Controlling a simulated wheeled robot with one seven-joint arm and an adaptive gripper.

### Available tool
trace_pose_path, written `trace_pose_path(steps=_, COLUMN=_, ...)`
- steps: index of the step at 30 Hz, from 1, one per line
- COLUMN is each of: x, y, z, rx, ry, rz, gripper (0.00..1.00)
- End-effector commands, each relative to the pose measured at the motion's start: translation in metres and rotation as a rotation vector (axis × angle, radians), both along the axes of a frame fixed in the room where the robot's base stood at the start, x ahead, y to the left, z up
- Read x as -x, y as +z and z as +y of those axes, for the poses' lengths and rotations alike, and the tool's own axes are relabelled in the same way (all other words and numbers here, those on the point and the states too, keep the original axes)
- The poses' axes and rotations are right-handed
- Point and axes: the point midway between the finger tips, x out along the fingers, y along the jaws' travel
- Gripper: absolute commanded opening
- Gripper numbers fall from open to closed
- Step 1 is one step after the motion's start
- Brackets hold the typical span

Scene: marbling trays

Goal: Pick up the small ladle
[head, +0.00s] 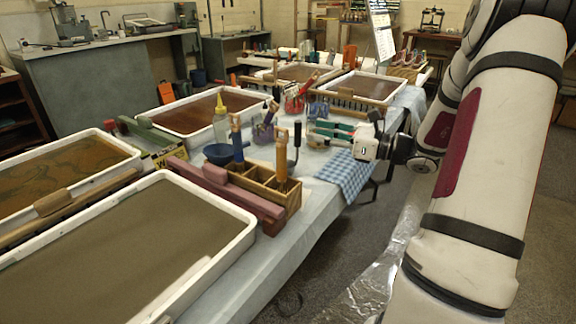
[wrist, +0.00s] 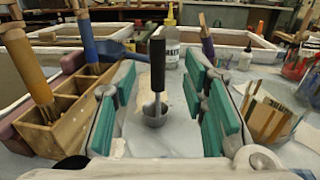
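The small ladle (wrist: 157,66) stands upright in the wrist view, with a dark handle on top and a small metal cup at the bottom. In the head view its black handle (head: 297,136) rises just right of the wooden caddy. My gripper (wrist: 163,78) is open, with green-padded fingers to the left and right of the ladle, clear gaps on both sides. In the head view my gripper (head: 313,131) reaches in over the table from the right, its fingertips close to the ladle handle. How far the ladle lies between the fingers in depth is hard to tell.
A squeeze bottle (head: 221,124) stands behind. A checked cloth (head: 347,175) hangs at the table edge.

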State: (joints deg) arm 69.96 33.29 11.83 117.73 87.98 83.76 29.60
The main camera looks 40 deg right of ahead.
Motion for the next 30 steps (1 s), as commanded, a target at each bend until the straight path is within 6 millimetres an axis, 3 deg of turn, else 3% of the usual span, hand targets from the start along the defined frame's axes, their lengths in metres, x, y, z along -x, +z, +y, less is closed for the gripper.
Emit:
trace_pose_path(steps=11, x=-0.023, y=-0.001, z=0.014, rx=0.001, ry=0.003, rz=0.0, gripper=0.4)
trace_pose_path(steps=19, x=-0.055, y=-0.002, z=0.033, rx=0.002, ry=0.003, rz=-0.001, gripper=0.4)
trace_pose_path(steps=26, x=-0.059, y=0.0, z=0.034, rx=0.001, ry=0.001, rz=0.0, gripper=0.4)
trace_pose_path(steps=27, x=-0.059, y=0.0, z=0.034, rx=0.001, ry=0.001, rz=0.0, gripper=0.37)
trace_pose_path(steps=30, x=-0.058, y=0.0, z=0.034, rx=0.001, ry=0.001, rz=0.0, gripper=0.15)
